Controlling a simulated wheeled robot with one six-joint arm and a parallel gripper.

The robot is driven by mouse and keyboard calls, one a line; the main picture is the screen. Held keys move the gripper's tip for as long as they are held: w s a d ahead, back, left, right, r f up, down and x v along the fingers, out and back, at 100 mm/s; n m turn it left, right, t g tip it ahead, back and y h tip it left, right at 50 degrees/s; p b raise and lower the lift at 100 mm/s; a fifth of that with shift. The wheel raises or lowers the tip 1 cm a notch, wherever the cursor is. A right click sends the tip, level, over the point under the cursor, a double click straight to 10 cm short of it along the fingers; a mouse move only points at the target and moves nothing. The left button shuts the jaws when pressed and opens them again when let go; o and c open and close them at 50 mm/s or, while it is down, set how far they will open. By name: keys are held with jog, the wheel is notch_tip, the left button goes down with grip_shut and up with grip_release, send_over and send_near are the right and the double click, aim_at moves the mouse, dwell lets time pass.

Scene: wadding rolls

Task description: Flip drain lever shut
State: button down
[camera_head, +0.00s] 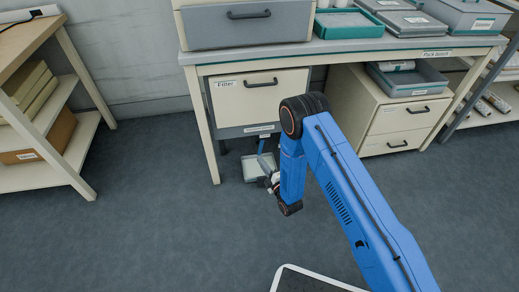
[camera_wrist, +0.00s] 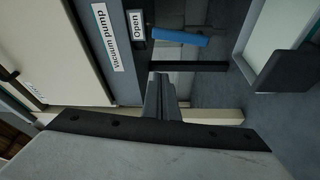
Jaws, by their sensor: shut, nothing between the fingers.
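A small blue piece (camera_head: 264,140), probably the same lever, shows under the bench in the head view. My gripper (camera_wrist: 160,80) is shut and empty, its fingers pointing up the wrist picture toward the lever, with a visible gap below it in that picture. In the head view my gripper (camera_head: 268,181) is low beside the pale tray (camera_head: 251,180), partly hidden by my blue arm. The lever's pivot is hard to make out.
A "Vacuum pump" label (camera_wrist: 107,37) is on the panel beside the lever. A "Filter" drawer (camera_head: 261,97) hangs above. A drawer cabinet (camera_head: 398,125) stands right, and a wooden shelf (camera_head: 75,135) left. The floor (camera_head: 150,220) at front left is clear.

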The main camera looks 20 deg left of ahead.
aim_at(260, 145)
jog(key=shift+w+a, duration=0.1)
jog(key=shift+w+a, duration=0.7)
jog(key=shift+w, duration=0.65)
jog(key=shift+w+a, duration=0.65)
jog(key=shift+w, duration=0.75)
jog(key=shift+w+a, duration=0.7)
jog(key=shift+w, duration=0.65)
jog(key=shift+w+d, duration=0.1)
jog(key=shift+w, duration=0.05)
